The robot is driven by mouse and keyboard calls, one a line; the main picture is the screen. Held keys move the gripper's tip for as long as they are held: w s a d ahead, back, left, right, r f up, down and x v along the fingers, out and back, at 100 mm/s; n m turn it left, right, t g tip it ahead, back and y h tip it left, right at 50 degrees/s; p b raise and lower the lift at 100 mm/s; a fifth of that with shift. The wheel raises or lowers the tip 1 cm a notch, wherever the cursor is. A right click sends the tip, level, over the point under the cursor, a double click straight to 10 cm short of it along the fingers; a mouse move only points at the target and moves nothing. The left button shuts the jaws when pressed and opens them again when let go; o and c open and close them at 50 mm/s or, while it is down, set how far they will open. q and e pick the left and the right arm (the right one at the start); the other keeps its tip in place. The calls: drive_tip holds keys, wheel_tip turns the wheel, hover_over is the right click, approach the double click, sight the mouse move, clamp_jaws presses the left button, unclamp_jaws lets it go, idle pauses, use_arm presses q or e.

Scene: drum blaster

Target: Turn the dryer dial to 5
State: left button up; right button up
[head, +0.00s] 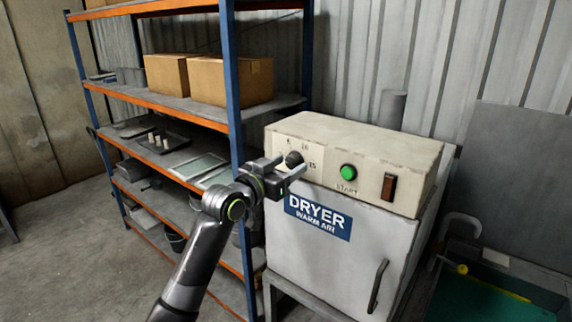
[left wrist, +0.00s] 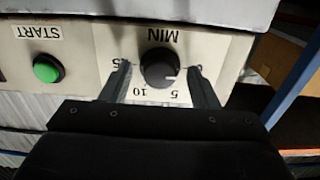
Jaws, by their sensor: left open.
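The dryer (head: 340,165) is a pale box with a blue "DRYER WARM AIR" sign. Its black round dial (head: 293,159) sits at the left of the front panel. In the left wrist view the panel appears upside down, and the dial (left wrist: 159,68) has a white mark pointing between 0 and 5. The numbers 5, 10 and 15 are printed around it under "MIN". My left gripper (head: 284,170) is open in front of the dial. Its two fingers stand on either side of the dial, with visible gaps in the wrist view. My right gripper is not in view.
A green START button (head: 348,172) and a brown switch (head: 389,187) are on the same panel. A blue and orange shelf rack (head: 233,90) with cardboard boxes (head: 228,80) stands close at the left. A teal-topped surface (head: 490,300) lies at the lower right.

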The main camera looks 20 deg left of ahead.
use_arm(q)
drive_tip(key=shift+c, duration=0.3)
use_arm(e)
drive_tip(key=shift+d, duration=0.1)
use_arm(q)
drive_tip(key=c, duration=0.9)
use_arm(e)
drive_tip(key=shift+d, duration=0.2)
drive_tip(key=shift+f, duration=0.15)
use_arm(q)
drive_tip(key=shift+f+m+b, duration=0.15)
drive_tip(key=shift+m+b, duration=0.7)
drive_tip(key=shift+m, duration=0.05)
drive_tip(key=m+b, duration=0.3)
drive_tip(key=m, duration=0.1)
drive_tip(key=m+b, duration=0.3)
drive_tip(key=m, duration=0.1)
drive_tip(key=shift+a, duration=0.1)
drive_tip(key=shift+m+b, duration=0.4)
drive_tip(key=shift+m, duration=0.5)
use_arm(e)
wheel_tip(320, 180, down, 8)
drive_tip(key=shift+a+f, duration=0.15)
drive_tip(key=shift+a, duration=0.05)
